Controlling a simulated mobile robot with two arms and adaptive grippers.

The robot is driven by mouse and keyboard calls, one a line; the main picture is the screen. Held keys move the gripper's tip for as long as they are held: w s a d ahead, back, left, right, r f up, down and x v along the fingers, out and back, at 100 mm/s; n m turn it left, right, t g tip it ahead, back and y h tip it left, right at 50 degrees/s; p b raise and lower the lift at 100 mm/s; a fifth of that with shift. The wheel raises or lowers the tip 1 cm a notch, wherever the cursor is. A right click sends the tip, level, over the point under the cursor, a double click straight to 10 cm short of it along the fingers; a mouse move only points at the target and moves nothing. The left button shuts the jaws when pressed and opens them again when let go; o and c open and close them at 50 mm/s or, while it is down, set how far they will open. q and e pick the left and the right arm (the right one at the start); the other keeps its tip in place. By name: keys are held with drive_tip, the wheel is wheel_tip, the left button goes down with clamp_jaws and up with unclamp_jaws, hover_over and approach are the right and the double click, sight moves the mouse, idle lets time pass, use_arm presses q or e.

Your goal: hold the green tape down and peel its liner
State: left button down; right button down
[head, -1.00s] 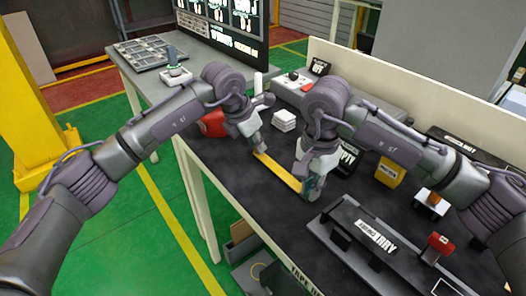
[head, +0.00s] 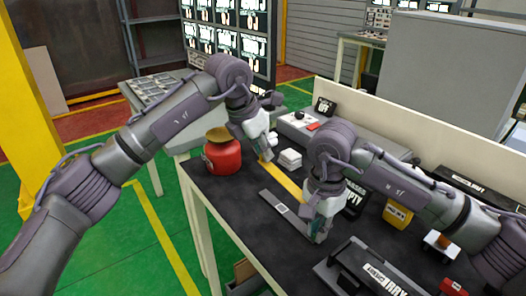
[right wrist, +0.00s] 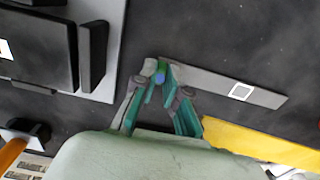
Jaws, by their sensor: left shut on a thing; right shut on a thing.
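A yellow liner strip (head: 290,187) hangs from my left gripper (head: 268,150), which is shut on its far end. The liner also shows in the right wrist view (right wrist: 260,143) at lower right. A flat grey strip (head: 270,197) with a white square mark lies on the black table in front of the liner, apart from it. It also shows in the right wrist view (right wrist: 215,84). My right gripper (head: 319,232) is shut at the grey strip's near end, with a small green and blue bit between its fingertips. No plainly green strip shows; I take the grey one as the tape.
A red can (head: 222,157) stands near the table's left edge. A white stack (head: 290,158) is behind the liner. A yellow box (head: 397,214) is behind my right arm. A black fixture (head: 365,270) is at front right. The table left of the grey strip is clear.

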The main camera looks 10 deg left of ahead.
use_arm(q)
drive_tip(key=shift+r, duration=3.05)
use_arm(e)
drive_tip(key=c, duration=1.1)
unclamp_jaws()
drive_tip(key=shift+c, duration=0.2)
use_arm(q)
drive_tip(key=shift+d+f, duration=0.1)
use_arm(e)
wheel_tip(320, 180, up, 12)
drive_tip(key=shift+a, duration=0.1)
